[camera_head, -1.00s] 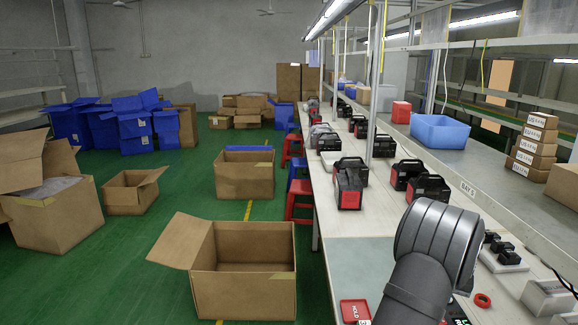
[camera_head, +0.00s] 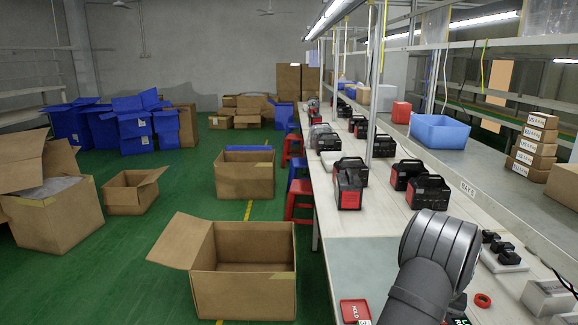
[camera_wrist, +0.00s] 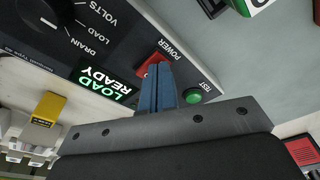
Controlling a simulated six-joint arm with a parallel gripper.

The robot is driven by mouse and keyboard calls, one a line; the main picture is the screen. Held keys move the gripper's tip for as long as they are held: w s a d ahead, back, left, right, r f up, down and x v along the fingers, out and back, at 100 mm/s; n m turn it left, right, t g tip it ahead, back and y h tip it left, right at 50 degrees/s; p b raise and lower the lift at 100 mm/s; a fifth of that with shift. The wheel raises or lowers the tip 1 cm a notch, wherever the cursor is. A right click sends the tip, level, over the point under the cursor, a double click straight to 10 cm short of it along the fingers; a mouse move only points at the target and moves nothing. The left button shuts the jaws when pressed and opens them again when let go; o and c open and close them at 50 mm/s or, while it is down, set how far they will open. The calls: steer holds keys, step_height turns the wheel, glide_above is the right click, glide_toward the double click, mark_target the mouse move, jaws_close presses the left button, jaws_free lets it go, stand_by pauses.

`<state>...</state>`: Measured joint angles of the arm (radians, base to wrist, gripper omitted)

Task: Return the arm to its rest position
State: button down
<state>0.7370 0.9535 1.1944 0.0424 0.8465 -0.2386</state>
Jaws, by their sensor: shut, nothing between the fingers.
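My gripper (camera_wrist: 157,88) shows in the wrist view with its blue fingers together and nothing between them. The fingertips lie in front of a dark panel (camera_wrist: 62,55) with a red POWER switch (camera_wrist: 153,66), a green TEST button (camera_wrist: 193,96) and a lit LOAD READY display (camera_wrist: 105,85). I cannot tell whether the fingers touch the switch. In the head view my arm (camera_head: 432,262) reaches over the near end of the bench, and the gripper itself is not seen there.
The bench (camera_head: 352,255) holds a red HOLD tray (camera_head: 355,312), a red ring (camera_head: 482,300) and several black-and-red power stations (camera_head: 348,188). A shelf with a blue bin (camera_head: 440,132) runs along the right. Open cardboard boxes (camera_head: 243,292) stand on the green floor at left.

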step_height(320, 180, up, 6)
steer(key=shift+r, duration=0.1)
steer(key=shift+f, duration=0.25)
step_height(320, 180, down, 5)
steer(key=shift+f, duration=0.2)
steer(key=s+r+n+t, duration=0.1)
steer(key=s+r, duration=0.3)
steer(key=r, duration=0.5)
steer(key=s+d+r+n+t, duration=0.1)
steer(key=s+r+n, duration=0.2)
steer(key=r, duration=0.6)
steer(key=s+r+n+t, duration=0.1)
steer(key=s+r+n, duration=0.1)
steer(key=s+r, duration=0.4)
step_height(320, 180, up, 4)
steer(key=shift+d+f+y, duration=0.15)
steer(key=shift+f+y, duration=0.1)
steer(key=shift+y, duration=0.15)
